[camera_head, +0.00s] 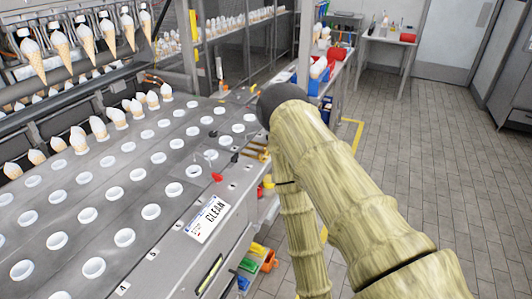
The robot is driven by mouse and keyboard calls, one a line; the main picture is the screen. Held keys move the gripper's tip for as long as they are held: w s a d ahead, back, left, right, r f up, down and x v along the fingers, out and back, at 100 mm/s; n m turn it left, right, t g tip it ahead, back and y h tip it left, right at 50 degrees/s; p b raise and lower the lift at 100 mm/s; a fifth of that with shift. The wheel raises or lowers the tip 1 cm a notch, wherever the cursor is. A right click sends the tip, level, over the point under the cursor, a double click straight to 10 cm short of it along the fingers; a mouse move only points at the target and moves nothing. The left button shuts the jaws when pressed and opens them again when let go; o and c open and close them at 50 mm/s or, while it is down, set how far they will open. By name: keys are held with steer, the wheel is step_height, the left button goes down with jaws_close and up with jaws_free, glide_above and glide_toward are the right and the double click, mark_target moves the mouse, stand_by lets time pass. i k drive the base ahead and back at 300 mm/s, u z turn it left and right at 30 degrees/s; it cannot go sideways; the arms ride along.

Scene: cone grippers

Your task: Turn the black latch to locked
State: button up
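A small black lever-like piece (234,157) sits near the right edge of the steel machine top, and another small dark piece (213,133) lies a little behind it. Either could be the black latch; they are too small to tell which, or which way it is turned. A red knob (217,177) is just in front, beside a thin bent wire. My arm, in a tan ribbed sleeve (345,195), rises from the lower right to a dark rounded joint close to the machine's right edge. I cannot make out my gripper in this view.
The machine top (75,235) has rows of white-rimmed holes, several holding cones. A "CLEAN" sign (208,217) lies near its front right edge. More cones hang at upper left. Coloured bins (258,257) stand below. The tiled floor (430,140) at right is clear.

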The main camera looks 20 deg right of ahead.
mark_target(234, 158)
steer(key=u, duration=1.1)
steer(key=k, duration=0.95)
steer(key=z, duration=0.6)
steer(key=i, duration=0.5)
steer(key=z, duration=0.05)
